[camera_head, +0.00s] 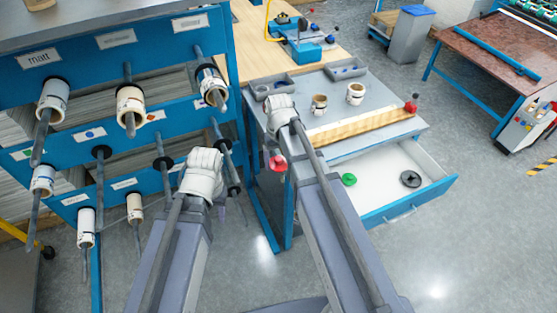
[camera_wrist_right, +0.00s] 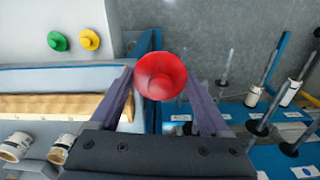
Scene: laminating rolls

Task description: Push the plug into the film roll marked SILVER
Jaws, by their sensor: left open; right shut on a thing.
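My right gripper (camera_head: 279,140) is shut on a red plug (camera_head: 278,163), held by the near left corner of the worktable. In the right wrist view the flared red plug (camera_wrist_right: 160,75) sits between the two fingers. My left gripper (camera_head: 203,178) is open in front of the blue rack, its fingertips mostly hidden. Film rolls hang on the rack pegs: one under the "matt" label (camera_head: 53,98), one in the middle (camera_head: 130,106), one at the right (camera_head: 211,84). The other labels are too small to read, so I cannot tell which roll is SILVER.
The worktable carries two short rolls (camera_head: 355,93) and a wooden strip with a red knob (camera_head: 412,105). Its open drawer (camera_head: 385,163) holds a green plug (camera_head: 348,179) and a black one (camera_head: 410,178); a yellow plug (camera_wrist_right: 90,40) shows in the wrist view. Floor is free in front.

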